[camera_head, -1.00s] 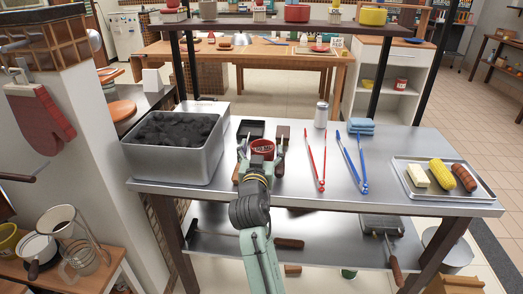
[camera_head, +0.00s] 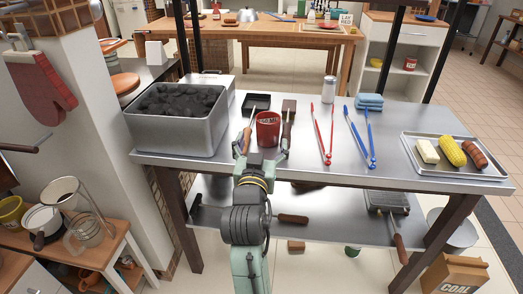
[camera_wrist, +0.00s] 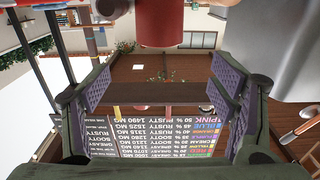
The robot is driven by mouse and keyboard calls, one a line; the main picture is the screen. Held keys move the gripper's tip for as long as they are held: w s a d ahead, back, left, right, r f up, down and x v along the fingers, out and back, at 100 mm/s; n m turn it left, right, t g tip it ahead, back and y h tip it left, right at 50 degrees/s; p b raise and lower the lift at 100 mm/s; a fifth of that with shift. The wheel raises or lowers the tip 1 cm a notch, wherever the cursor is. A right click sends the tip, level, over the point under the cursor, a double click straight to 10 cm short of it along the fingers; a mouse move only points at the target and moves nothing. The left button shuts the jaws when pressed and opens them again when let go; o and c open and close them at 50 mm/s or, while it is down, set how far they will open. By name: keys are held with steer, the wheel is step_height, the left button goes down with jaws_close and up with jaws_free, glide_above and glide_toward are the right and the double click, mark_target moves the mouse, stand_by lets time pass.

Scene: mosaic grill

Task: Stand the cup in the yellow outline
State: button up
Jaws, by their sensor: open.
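The red cup (camera_head: 268,131) with a pale label stands upright on the steel table, right of the coal bin. In the wrist view, part of a red cylinder (camera_wrist: 168,22), likely this cup, shows at the top edge. My gripper (camera_head: 262,154) is open and empty. Its fingers are spread on the near side of the cup, close to the table's front edge. In the wrist view nothing is between the finger pads (camera_wrist: 163,90). I cannot make out a yellow outline in any view.
A coal-filled bin (camera_head: 213,133) stands left. A black tray (camera_head: 256,102) and wooden-handled tools flank the cup. Red tongs (camera_head: 322,135), blue tongs (camera_head: 358,140), a shaker (camera_head: 329,89), blue cloths (camera_head: 369,101) and a food tray (camera_head: 408,164) lie right. Clear steel separates the tongs and food tray.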

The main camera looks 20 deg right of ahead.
steer(key=shift+s+a, duration=0.3)
steer(key=shift+s, duration=0.15)
